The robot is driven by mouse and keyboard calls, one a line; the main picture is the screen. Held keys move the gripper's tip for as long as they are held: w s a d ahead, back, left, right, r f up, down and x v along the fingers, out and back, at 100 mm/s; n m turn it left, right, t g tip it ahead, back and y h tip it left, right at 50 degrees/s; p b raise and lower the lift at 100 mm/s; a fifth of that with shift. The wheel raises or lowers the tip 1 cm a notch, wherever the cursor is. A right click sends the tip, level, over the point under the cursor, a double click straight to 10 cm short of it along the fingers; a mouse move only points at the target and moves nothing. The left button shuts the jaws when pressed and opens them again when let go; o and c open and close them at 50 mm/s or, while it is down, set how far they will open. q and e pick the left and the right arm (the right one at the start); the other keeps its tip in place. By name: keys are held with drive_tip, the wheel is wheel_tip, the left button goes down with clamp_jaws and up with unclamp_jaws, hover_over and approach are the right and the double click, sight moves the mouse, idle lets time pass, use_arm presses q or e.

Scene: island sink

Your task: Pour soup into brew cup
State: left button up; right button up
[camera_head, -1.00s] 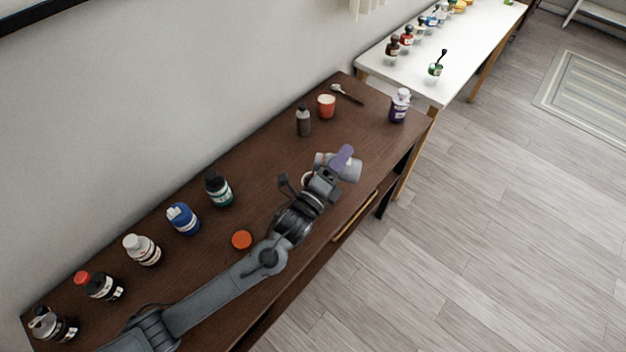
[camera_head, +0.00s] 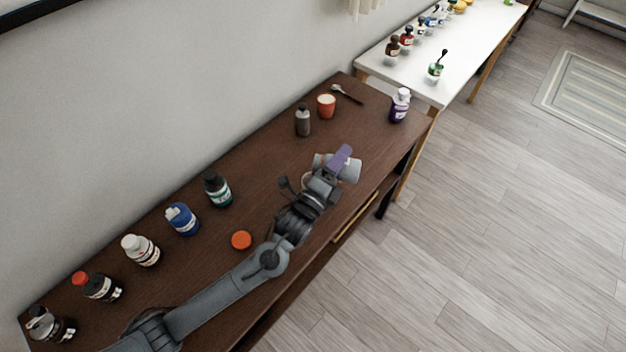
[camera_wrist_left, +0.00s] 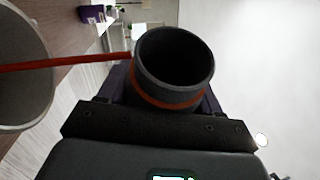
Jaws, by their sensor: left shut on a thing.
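My left gripper (camera_head: 340,160) is shut around a grey cylindrical container (camera_head: 351,172), held tipped on its side above the brown table. In the left wrist view the container (camera_wrist_left: 172,68) has a dark open mouth and an orange band, and sits between the fingers. A thin red stream (camera_wrist_left: 75,63) runs from its rim across to a pale round cup (camera_wrist_left: 38,100), cut off at the left edge, which I take for the brew cup. My right gripper is not in view.
Several bottles line the wall side, including a blue one (camera_head: 182,219) and a dark green one (camera_head: 217,190). An orange disc (camera_head: 241,240) lies near my forearm. A grey bottle (camera_head: 303,121), an orange cup (camera_head: 326,106), a spoon (camera_head: 347,94) and a purple bottle (camera_head: 400,106) stand or lie farther back.

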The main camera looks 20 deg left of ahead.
use_arm(q)
drive_tip(key=shift+a+f+n, duration=0.1)
drive_tip(key=shift+n, duration=0.3)
idle(0.4)
drive_tip(key=shift+r+n+t, duration=0.2)
drive_tip(key=shift+n+t, duration=0.1)
drive_tip(key=shift+n, duration=0.1)
idle(0.5)
drive_tip(key=shift+a+r+n+y, duration=0.15)
drive_tip(key=shift+n+y, duration=0.15)
drive_tip(key=shift+n, duration=0.1)
idle(0.4)
drive_tip(key=shift+a+r+n+t+y+b, duration=0.15)
drive_tip(key=shift+r+n+t+y+b, duration=0.2)
drive_tip(key=shift+n, duration=0.25)
